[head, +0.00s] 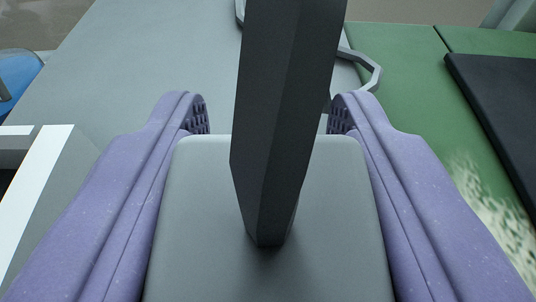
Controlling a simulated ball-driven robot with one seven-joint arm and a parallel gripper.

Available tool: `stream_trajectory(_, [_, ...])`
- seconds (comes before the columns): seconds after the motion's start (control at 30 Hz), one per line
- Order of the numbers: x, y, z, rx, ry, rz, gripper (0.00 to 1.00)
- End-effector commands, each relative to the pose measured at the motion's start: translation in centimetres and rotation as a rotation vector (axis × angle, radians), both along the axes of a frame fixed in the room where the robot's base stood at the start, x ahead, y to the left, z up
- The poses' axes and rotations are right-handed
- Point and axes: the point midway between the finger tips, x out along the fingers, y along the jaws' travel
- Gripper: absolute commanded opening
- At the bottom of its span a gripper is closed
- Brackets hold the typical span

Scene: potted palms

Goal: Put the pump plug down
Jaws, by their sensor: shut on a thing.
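My gripper (268,114) has two purple fingers, one on each side in the head view, with the tips partly turned inward. A dark grey, faceted bar, which I take to be the pump plug (280,100), stands between the fingers and runs out of the top of the picture. Its lower end tapers in front of a smooth grey block at the bottom middle. My gripper is shut on the plug, but the contact at the fingertips is partly hidden. I cannot tell how far the plug is above the surface.
A grey flat surface (130,65) lies ahead and left. A green surface (410,100) with a dark flat panel (495,105) is at the right. A thin grey loop (372,72) shows behind the plug. A white-edged object (42,165) and a blue thing (18,72) are at the left.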

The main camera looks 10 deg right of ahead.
Motion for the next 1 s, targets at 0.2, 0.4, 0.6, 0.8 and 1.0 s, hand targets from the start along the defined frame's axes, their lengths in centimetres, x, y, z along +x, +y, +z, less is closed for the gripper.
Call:
stream_trajectory(0.2, [0.0,0.0,-0.1,0.000,0.000,0.000,0.68])
stream_trajectory(0.4, [0.0,0.0,-0.1,0.000,0.000,0.000,0.68])
stream_trajectory(0.6, [0.0,0.0,-0.1,0.000,0.000,0.000,0.68])
stream_trajectory(0.8, [-1.2,0.3,0.7,0.000,0.000,0.001,0.68])
stream_trajectory(1.0, [-5.7,1.2,2.2,0.000,0.000,0.001,0.68])
